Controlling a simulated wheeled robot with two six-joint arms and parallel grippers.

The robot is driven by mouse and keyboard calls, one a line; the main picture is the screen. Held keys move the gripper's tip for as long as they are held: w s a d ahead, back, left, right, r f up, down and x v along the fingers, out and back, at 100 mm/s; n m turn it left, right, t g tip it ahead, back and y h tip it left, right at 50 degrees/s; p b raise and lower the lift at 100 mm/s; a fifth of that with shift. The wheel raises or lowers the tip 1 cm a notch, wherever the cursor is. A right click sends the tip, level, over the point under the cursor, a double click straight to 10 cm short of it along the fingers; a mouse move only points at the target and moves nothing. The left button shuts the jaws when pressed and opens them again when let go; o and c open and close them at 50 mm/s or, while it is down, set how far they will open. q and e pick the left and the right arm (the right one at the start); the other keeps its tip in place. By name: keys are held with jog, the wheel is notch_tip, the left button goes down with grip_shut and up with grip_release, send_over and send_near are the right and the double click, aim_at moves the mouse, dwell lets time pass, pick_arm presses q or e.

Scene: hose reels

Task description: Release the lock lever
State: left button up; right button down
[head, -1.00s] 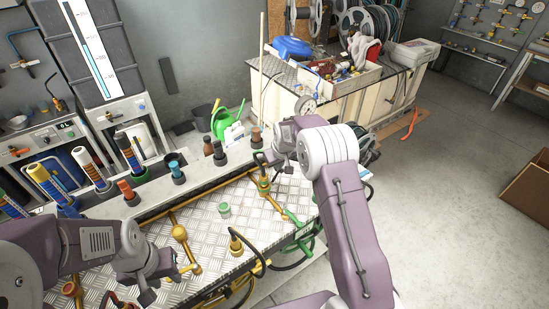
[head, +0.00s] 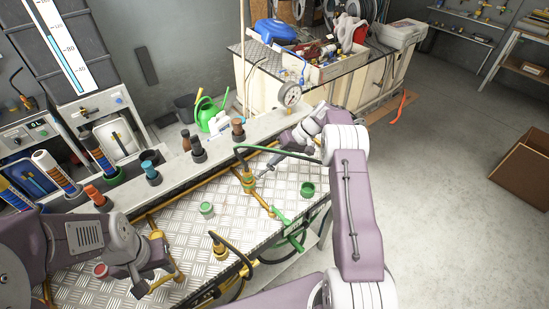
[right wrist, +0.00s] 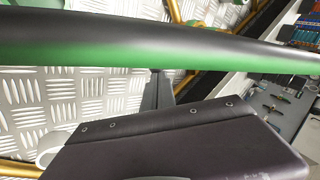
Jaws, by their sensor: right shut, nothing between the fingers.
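I cannot tell for sure which part is the lock lever. A green lever-like handle (head: 284,220) sits at the bench's right edge, beside the hose reel. A brass coupling (head: 249,182) with a green band stands upright on the tread-plate bench top (head: 180,232), and a dark green hose (head: 285,151) arcs from its top. My right gripper (head: 262,172) is shut and empty, close to the coupling and under the hose arc. The hose crosses the right wrist view (right wrist: 150,52) and hides much behind it. My left gripper (head: 150,289) is low over the bench's near left; its jaw gap is unclear.
A green cap (head: 207,209), a dark green cup (head: 307,189) and a red cap (head: 101,270) rest on the bench. Another brass coupling with a black hose (head: 219,246) stands near the front edge.

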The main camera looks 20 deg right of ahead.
pick_arm(q)
jog(key=shift+w+f+b, duration=0.3)
jog(key=shift+f+b, duration=0.2)
jog(key=shift+f, duration=0.25)
pick_arm(e)
jog(key=shift+f, duration=0.45)
pick_arm(q)
jog(key=shift+w+d+f, duration=0.1)
jog(key=shift+d, duration=0.05)
pick_arm(e)
jog(key=shift+d+f, duration=0.1)
jog(key=shift+d, duration=0.1)
